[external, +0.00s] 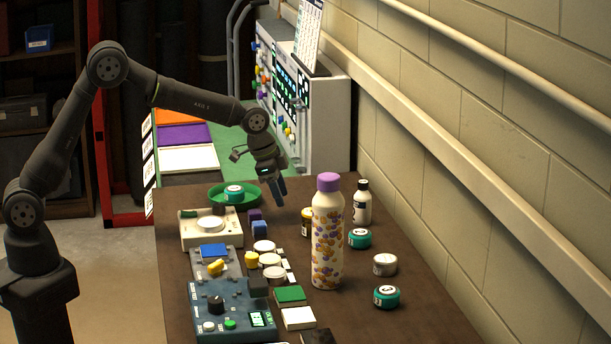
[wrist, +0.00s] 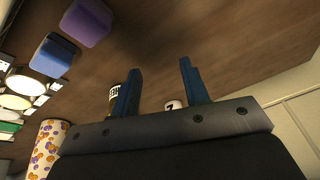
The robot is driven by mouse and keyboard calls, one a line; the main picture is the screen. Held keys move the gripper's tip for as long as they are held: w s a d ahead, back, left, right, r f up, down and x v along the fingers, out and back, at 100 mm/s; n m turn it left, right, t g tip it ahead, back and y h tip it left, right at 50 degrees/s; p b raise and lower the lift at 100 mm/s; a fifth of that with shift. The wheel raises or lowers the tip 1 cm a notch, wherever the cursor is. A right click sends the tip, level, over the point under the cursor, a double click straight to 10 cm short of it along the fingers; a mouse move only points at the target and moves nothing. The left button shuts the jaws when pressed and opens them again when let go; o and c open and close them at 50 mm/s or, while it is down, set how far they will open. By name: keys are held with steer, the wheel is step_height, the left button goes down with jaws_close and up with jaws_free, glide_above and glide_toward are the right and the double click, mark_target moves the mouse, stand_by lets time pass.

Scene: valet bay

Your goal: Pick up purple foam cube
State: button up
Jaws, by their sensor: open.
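The purple foam cube (external: 255,214) sits on the brown table, just behind a blue cube (external: 259,228). In the wrist view the purple cube (wrist: 86,22) is at the upper left, beyond the blue cube (wrist: 53,56). My gripper (external: 281,192) hangs above the table, to the right of the purple cube and apart from it. In the wrist view its two blue fingers (wrist: 160,82) are spread with nothing between them that they touch. The purple cube is in full view of the wrist camera or nearly so.
A tall patterned bottle (external: 327,240) with a purple cap stands right of the cubes. A green dish (external: 214,198) and a white scale-like device (external: 196,238) are to the left. Several jars stand near the wall. Bare table lies under my gripper.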

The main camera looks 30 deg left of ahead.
steer(key=s+a+r+m+g+y, duration=0.1)
steer(key=s+a+r+m, duration=0.15)
steer(key=r+m, duration=0.45)
steer(key=s+a+r+m+g+y, duration=0.1)
steer(key=s+r+m+y, duration=0.1)
steer(key=s+r+m, duration=0.35)
steer(key=m, duration=0.2)
glide_above(255, 211)
steer(key=f, duration=1.1)
steer(key=shift+w+a, duration=0.1)
steer(key=shift+a, duration=0.3)
steer(key=shift+d+f, duration=0.2)
steer(key=shift+f, duration=1.15)
steer(key=shift+d+f, duration=0.15)
steer(key=shift+f, duration=1.2)
steer(key=c, duration=0.7)
